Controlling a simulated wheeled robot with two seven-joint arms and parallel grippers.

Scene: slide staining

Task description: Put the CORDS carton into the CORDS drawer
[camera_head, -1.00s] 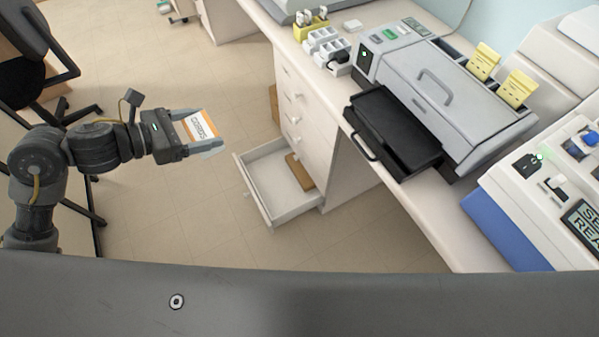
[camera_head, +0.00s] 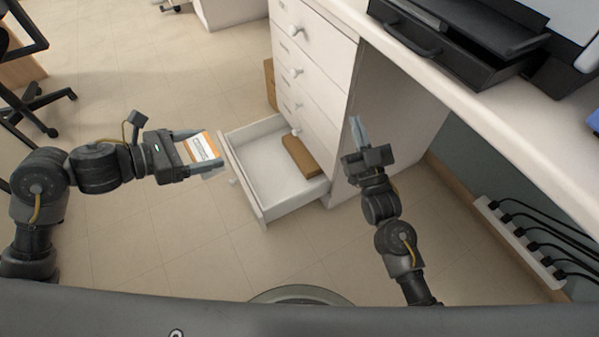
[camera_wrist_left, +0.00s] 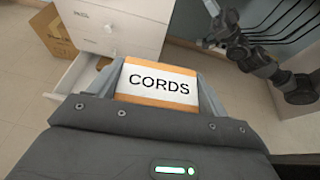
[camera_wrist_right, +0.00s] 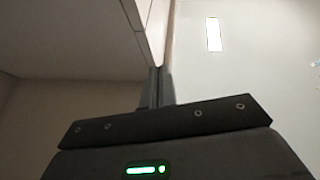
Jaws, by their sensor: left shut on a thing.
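The CORDS carton (camera_head: 201,147), orange and white, is between the fingers of my left gripper (camera_head: 208,160). Its CORDS label (camera_wrist_left: 158,82) faces the left wrist camera. My left gripper is shut on it, in the air left of an open white drawer (camera_head: 246,137). This drawer is the lowest visible one in the white cabinet; I cannot read a label on it. A flat brown box (camera_head: 302,157) lies inside along its right side, and the rest of the drawer floor is bare. My right gripper (camera_head: 357,130) is shut and empty, right of the drawer in front of the desk's knee space.
Several closed drawers (camera_head: 296,72) are above the open one. A brown carton (camera_head: 270,83) stands on the floor behind the cabinet. The desk top (camera_head: 470,95) overhangs at right, with a power strip (camera_head: 518,240) below. The floor left of the drawer is clear.

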